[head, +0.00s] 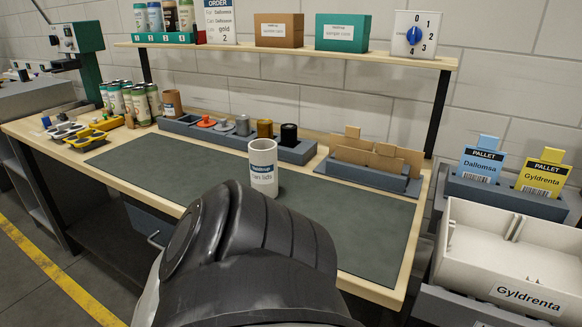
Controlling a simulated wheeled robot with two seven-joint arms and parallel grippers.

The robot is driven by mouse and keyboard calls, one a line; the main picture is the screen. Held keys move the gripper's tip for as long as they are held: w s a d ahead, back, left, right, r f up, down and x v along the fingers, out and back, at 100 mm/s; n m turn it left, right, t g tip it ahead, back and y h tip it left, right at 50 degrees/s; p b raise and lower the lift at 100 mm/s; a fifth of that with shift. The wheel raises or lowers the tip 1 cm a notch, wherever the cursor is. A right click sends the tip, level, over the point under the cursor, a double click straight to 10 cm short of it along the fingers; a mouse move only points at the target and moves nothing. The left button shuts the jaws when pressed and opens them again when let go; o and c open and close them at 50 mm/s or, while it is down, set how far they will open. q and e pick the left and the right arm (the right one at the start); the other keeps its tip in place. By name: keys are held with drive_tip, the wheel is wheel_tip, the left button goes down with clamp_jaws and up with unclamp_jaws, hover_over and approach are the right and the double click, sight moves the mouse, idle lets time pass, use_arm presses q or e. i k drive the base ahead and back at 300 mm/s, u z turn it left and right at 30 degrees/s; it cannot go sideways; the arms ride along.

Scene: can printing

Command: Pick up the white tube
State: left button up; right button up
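The white tube (263,172) is an upright, open-topped cylinder with a dark blue label band and the words "can lids". It is near the middle of the dark green mat (345,215) on the wooden workbench and looks as if it stands on it. A large black and grey link of my own arm fills the bottom centre, just in front of the tube in the picture. Neither of my grippers shows, and no fingers are seen on the tube.
Behind the tube is a grey holder (292,152) with coloured pieces; right of it, a rack (368,178) with brown cards. Several cans (140,105) stand at left. A shelf (290,50) runs above. White bins (510,255) are at right. The mat beside the tube is clear.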

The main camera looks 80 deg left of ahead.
sight(263, 153)
drive_tip(key=u, duration=2.75)
